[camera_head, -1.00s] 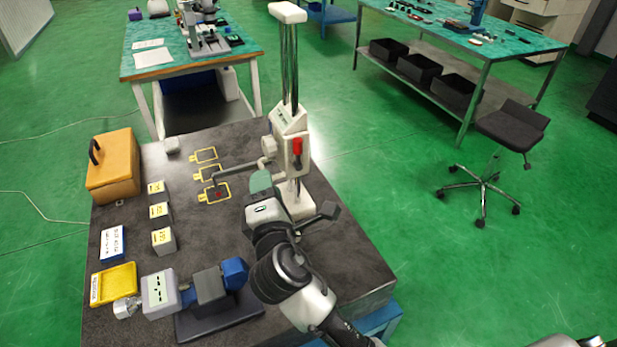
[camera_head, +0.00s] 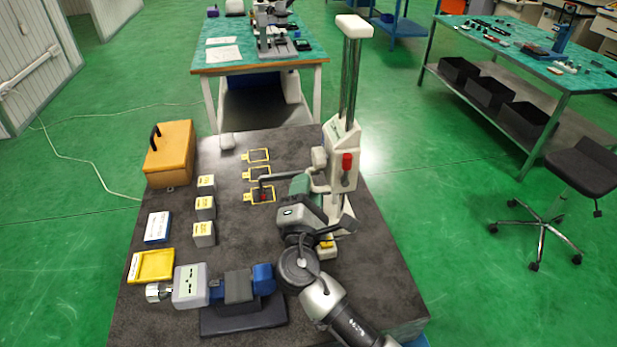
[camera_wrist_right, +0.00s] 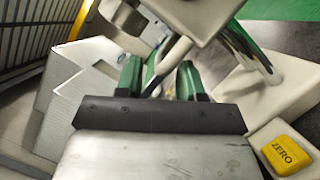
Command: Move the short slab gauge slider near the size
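The slab gauge has a tall column on the dark table. Its white slider (camera_head: 342,150), with a red handle (camera_head: 347,163), sits on the lower part of the column. A thin grey probe arm (camera_head: 287,176) reaches left from it. My right gripper (camera_head: 300,184) is just left of and below the slider, near the probe arm. In the right wrist view its green fingers (camera_wrist_right: 160,78) stand apart, with a dark bar visible between them. Contact with the bar cannot be told. The gauge's yellow ZERO button (camera_wrist_right: 287,155) is at the lower right. My left gripper is out of view.
Yellow outlined marks (camera_head: 258,174) lie left of the gauge. Several small labelled blocks (camera_head: 204,208), an orange case (camera_head: 170,152), a yellow tray (camera_head: 151,266) and a blue-grey device (camera_head: 237,286) occupy the left and front. A stool (camera_head: 580,168) stands on the right.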

